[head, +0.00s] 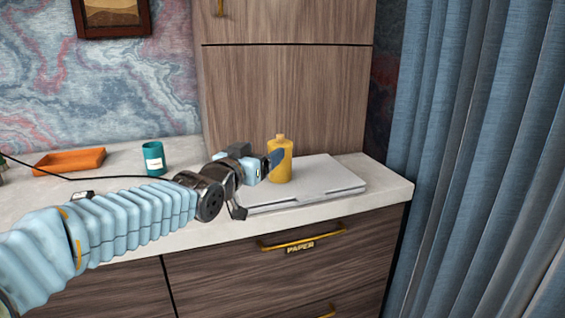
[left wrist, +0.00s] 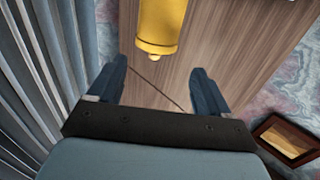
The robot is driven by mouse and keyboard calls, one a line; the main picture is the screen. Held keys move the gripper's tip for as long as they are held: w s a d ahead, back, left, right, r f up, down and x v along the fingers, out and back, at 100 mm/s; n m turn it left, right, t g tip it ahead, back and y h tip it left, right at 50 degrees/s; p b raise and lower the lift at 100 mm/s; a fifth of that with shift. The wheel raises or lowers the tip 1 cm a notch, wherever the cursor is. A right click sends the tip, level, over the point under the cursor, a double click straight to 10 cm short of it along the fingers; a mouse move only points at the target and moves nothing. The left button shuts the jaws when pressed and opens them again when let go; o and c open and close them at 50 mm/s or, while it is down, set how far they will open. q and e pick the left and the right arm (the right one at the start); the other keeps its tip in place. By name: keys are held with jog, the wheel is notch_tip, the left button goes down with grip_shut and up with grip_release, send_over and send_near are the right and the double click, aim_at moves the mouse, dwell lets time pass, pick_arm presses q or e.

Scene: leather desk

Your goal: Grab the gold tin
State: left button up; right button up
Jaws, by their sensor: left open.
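The gold tin (head: 280,160) is a yellow-gold, bottle-shaped container with a short narrow neck. It stands upright on a flat silver-grey slab on the counter. My left gripper (head: 274,158) reaches in from the left, its fingers at the tin's left side and partly in front of it. In the left wrist view the tin (left wrist: 161,22) appears upside down at the top edge, cut off by the frame. The open, empty fingers (left wrist: 158,72) point towards it, one to each side, with the tin beyond their tips. I cannot tell whether they touch it. My right gripper is not in view.
The silver-grey slab (head: 330,183) lies near the counter's front right edge. A teal cup (head: 154,160) and an orange tray (head: 68,162) stand further left, with a dark cable nearby. A wooden cabinet (head: 290,95) rises behind; blue curtains (head: 480,150) hang at right.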

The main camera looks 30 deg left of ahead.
aim_at(278, 140)
pick_arm(q)
jog(key=w, duration=0.3)
jog(key=shift+w+a, duration=0.15)
jog(key=shift+w, duration=0.25)
jog(key=w, duration=0.1)
jog(key=w+p, duration=0.1)
jog(key=w, duration=0.2)
jog(key=shift+w+r+p, duration=0.25)
jog(key=shift+p, duration=0.15)
jog(key=shift+w, duration=0.4)
jog(key=shift+c, duration=0.2)
jog(key=c, duration=1)
jog(key=shift+r, duration=0.1)
